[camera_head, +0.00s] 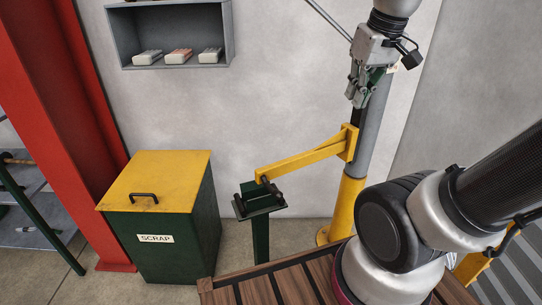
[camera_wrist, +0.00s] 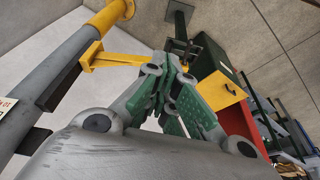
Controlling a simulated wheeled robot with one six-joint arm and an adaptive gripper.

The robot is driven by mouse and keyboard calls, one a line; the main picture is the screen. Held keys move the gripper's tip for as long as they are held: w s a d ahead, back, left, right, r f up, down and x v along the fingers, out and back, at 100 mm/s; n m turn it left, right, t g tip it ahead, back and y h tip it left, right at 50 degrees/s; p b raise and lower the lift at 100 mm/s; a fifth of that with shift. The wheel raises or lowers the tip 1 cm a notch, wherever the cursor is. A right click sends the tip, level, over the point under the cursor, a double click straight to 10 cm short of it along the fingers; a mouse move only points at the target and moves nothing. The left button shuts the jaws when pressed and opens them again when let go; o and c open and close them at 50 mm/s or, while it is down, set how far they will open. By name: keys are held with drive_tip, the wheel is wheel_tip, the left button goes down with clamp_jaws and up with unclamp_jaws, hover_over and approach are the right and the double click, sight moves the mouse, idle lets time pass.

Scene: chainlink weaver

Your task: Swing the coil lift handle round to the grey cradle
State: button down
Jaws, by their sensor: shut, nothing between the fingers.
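The coil lift is a grey and yellow post (camera_head: 369,134) with a yellow swing arm (camera_head: 302,159) reaching left. A dark handle (camera_head: 272,188) is at the arm's far end. That end is over or against the cradle (camera_head: 259,208), a dark plate on a dark green post; I cannot tell whether it rests in it. My gripper (camera_head: 357,101) is shut and empty, high in front of the post and above the swing arm. In the wrist view the shut fingers (camera_wrist: 174,62) partly cover the far end of the yellow arm (camera_wrist: 118,61).
A green scrap bin (camera_head: 179,244) with a yellow lid stands left of the cradle. A red column (camera_head: 66,124) is at the far left. A wall shelf (camera_head: 170,8) holds three small blocks. A slatted wooden surface (camera_head: 275,289) is at the front.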

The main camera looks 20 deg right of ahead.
drive_tip(key=w+a+g, duration=0.2)
drive_tip(key=w, duration=1)
drive_tip(key=w+a+f+n+g, duration=0.1)
drive_tip(key=w+a+f, duration=0.2)
drive_tip(key=w+f, duration=0.5)
drive_tip(key=w+a+f+n+g, duration=0.1)
drive_tip(key=w+a+f+g, duration=0.15)
drive_tip(key=w+f, duration=0.65)
drive_tip(key=w+a+f, duration=0.3)
drive_tip(key=w+f, duration=0.4)
drive_tip(key=f, duration=0.2)
drive_tip(key=s+d+f, duration=0.1)
drive_tip(key=s+f, duration=0.5)
drive_tip(key=f, duration=0.3)
drive_tip(key=shift+s+d+h, duration=0.15)
drive_tip(key=shift+d+h, duration=0.1)
drive_tip(key=shift+h, duration=0.05)
drive_tip(key=shift+g, duration=0.25)
